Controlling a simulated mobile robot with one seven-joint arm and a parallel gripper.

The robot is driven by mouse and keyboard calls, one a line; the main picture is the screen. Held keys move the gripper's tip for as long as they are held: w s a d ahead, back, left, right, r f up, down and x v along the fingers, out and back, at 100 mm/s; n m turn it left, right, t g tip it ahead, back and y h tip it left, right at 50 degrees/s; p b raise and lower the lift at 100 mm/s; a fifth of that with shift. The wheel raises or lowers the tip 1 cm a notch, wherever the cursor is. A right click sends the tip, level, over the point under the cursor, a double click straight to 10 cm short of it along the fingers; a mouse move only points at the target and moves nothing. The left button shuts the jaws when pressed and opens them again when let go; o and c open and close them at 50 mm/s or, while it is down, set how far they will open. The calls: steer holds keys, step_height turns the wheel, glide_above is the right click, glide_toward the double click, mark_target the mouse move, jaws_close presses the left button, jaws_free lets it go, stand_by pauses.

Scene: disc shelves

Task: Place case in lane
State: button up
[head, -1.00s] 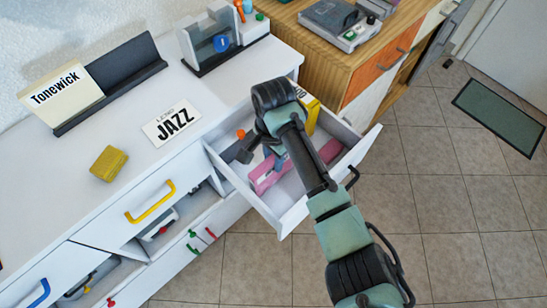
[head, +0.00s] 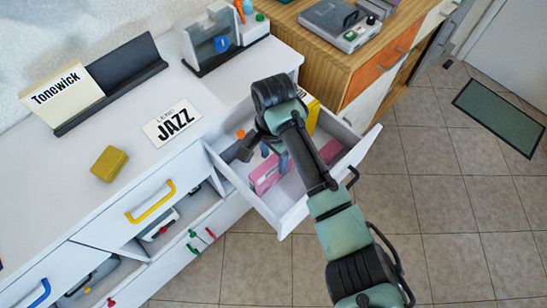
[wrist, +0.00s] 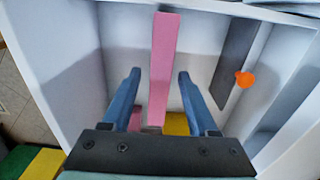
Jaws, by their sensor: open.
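A pink case (head: 266,174) stands on edge in the open white drawer (head: 291,215). It also shows in the wrist view (wrist: 164,45) as a narrow upright strip. My gripper (wrist: 160,78) is open, with its blue fingers on either side of the strip and gaps to both. I cannot tell how deep the fingers reach along it. In the head view my arm hides most of the gripper and part of the drawer. Another pink surface (head: 331,151) shows right of my arm; whether it belongs to the same case is unclear.
A grey divider (wrist: 235,55) with an orange knob (wrist: 245,79) stands beside the case. A yellow item (head: 312,112) is at the drawer's back. The counter holds a JAZZ card (head: 172,121), a yellow block (head: 109,164) and a Tonewick card (head: 62,91) on a dark stand.

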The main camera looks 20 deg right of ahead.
step_height(320, 180, up, 11)
steer(key=p, duration=0.2)
steer(key=shift+w+r, duration=0.1)
steer(key=w+a+r+n+t, duration=0.3)
steer(key=w+a+r+t, duration=0.2)
steer(key=w+r, duration=0.3)
steer(key=w+a+r+n+t, duration=0.2)
steer(key=a+r+t, duration=0.1)
steer(key=r, duration=0.4)
steer(key=w+a+r+n+t+y, duration=0.1)
steer(key=a+r+n+t, duration=0.2)
steer(key=r, duration=0.5)
steer(key=w+a+r+n+t, duration=0.1)
steer(key=w+a+r+t, duration=0.2)
steer(key=r, duration=0.4)
steer(key=s+r+n+t, duration=0.2)
steer(key=s+r+t, duration=0.4)
steer(key=s+r, duration=0.3)
steer(key=s+r+n+t+h, duration=0.1)
steer(key=s+r+n+t, duration=0.2)
steer(key=s+r+t, duration=0.4)
steer(key=s+r, duration=0.3)
steer(key=r, duration=0.6)
steer(key=shift+s+r, duration=0.25)
steer(key=shift+r, duration=0.1)
steer(key=shift+a+r, duration=0.1)
